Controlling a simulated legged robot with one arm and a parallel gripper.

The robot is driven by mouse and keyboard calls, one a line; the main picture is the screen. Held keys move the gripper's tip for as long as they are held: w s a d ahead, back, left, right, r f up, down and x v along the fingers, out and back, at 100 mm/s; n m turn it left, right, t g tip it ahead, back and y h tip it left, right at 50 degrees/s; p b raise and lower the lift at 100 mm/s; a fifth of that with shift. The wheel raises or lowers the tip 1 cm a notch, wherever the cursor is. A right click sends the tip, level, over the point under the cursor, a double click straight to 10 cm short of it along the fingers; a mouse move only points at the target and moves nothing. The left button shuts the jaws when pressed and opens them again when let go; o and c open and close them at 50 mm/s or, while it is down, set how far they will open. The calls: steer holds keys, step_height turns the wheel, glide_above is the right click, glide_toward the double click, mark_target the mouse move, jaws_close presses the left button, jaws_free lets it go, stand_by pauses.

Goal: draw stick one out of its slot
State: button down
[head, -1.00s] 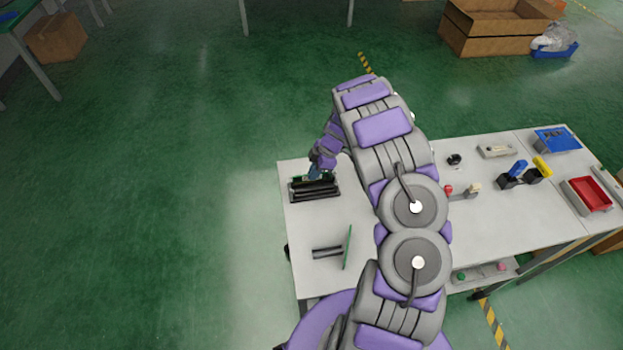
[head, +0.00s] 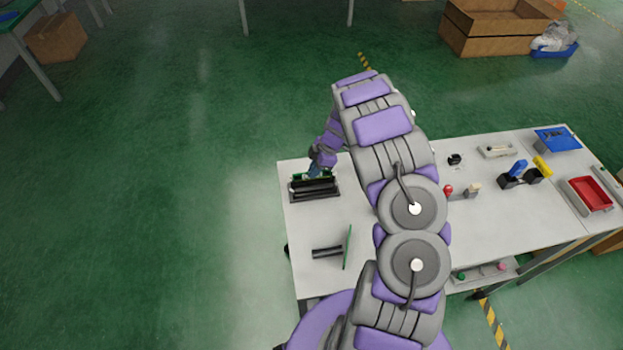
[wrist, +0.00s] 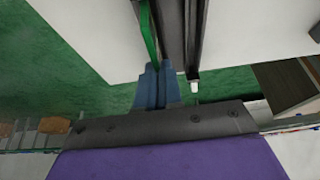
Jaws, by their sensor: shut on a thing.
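A black slot block (head: 315,194) sits near the far left corner of the white table. A thin green stick (head: 327,175) shows along the block's far side, partly hidden by my gripper. My gripper (head: 314,172) is over that far side, mostly hidden by its own wrist. In the wrist view the blue fingers (wrist: 156,85) are closed together at the end of the green stick (wrist: 147,32), beside the dark slot block (wrist: 172,30). I take this stick for stick one; no label shows. Whether its lower edge is still seated in the slot cannot be seen.
A green board (head: 348,247) stands upright beside a dark bar (head: 327,252) nearer on the table. To the right are a red lever knob (head: 448,190), blue and yellow levers (head: 542,166), a red tray (head: 588,195) and a blue box (head: 557,139). My arm covers the table's middle.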

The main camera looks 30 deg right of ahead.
steer(key=shift+r, duration=1.75)
steer(key=shift+r+b, duration=0.15)
steer(key=shift+b, duration=0.15)
